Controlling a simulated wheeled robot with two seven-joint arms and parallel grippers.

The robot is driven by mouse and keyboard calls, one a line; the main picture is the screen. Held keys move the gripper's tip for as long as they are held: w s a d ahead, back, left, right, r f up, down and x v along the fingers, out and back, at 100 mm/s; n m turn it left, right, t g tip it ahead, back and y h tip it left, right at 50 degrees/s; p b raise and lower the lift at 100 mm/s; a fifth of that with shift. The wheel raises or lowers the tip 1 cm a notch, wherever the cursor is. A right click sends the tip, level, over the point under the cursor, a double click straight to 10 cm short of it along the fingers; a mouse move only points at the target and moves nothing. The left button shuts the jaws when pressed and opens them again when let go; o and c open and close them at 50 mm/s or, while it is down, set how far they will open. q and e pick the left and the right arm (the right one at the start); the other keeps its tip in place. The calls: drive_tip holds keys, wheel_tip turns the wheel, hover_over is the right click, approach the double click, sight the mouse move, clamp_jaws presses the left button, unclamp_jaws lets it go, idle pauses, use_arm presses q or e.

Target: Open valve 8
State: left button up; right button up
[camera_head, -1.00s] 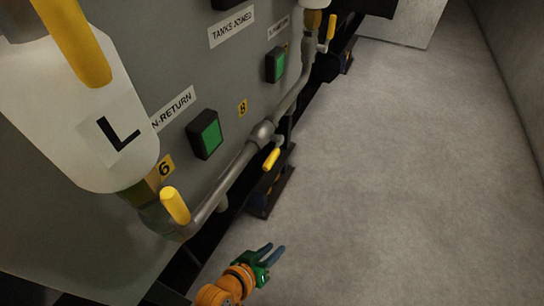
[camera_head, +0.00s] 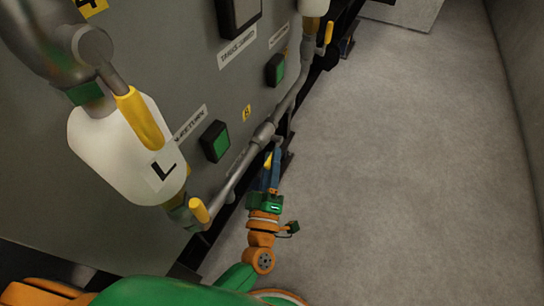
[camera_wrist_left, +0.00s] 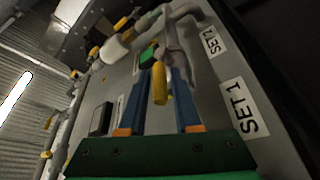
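The yellow tag 8 (camera_head: 247,113) is on the grey panel, above a pipe tee. Below that tee is a yellow valve handle (camera_head: 268,160), partly hidden by my left gripper (camera_head: 271,165). The gripper's blue fingers reach up beside this handle. In the left wrist view, the fingers of my left gripper (camera_wrist_left: 158,92) are wide apart, with a yellow handle (camera_wrist_left: 160,83) between them in the picture. Gaps show on both sides of the handle, and I cannot tell how deep it sits between the fingers. My right gripper is not in view.
A white tank marked L (camera_head: 125,150) hangs at left, with a yellow handle (camera_head: 140,118) in front. Another yellow handle (camera_head: 199,210) is on the lower pipe. A green button (camera_head: 214,142) is on the panel. The grey floor (camera_head: 400,170) at right is clear.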

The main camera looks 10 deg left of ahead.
use_arm(q)
drive_tip(key=shift+w, duration=0.3)
clamp_jaws()
idle(1.2)
